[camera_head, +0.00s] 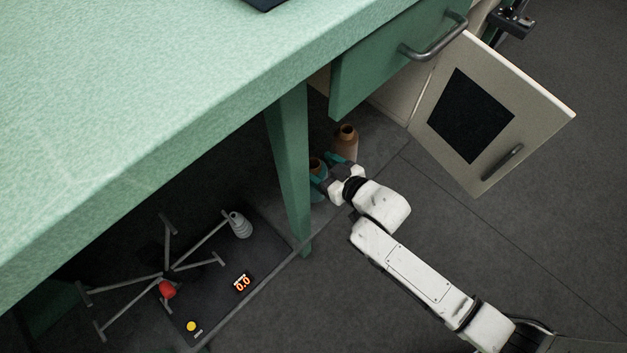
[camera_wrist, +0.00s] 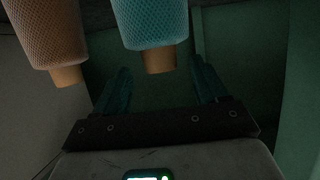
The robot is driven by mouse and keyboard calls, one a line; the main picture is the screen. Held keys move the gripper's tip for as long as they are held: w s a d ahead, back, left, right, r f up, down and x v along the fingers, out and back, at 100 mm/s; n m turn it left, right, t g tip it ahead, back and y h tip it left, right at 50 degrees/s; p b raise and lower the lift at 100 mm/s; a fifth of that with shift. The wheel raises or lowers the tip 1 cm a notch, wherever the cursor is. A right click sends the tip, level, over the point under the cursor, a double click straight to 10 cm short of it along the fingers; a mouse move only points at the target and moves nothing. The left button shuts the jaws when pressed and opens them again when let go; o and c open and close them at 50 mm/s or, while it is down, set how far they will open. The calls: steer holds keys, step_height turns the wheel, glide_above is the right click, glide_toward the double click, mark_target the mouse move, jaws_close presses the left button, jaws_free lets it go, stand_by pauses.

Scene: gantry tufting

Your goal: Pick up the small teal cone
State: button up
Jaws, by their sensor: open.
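The small teal cone (camera_wrist: 151,24) shows at the top middle of the wrist view, with a mesh-like teal surface and a bare tan tube end (camera_wrist: 158,58). In the head view only a small part of it (camera_head: 317,166) shows beside the green table leg, partly hidden by my gripper. My gripper (camera_head: 326,171) is low beside that leg, its teal fingers spread and empty. In the wrist view the fingers (camera_wrist: 160,80) stand apart, with the tube end in the gap between them in the picture. Contact with the cone cannot be told.
A tan-brown cone (camera_head: 345,143) stands close beside the teal one; it also shows in the wrist view (camera_wrist: 50,30). The green table leg (camera_head: 290,165) is right beside my gripper. An open cabinet door (camera_head: 545,100) hangs at upper right. A winder stand (camera_head: 168,273) is at lower left.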

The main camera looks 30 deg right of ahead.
mark_target(316, 165)
steer(key=shift+b+x, duration=0.55)
steer(key=shift+x, duration=1.1)
jaws_close()
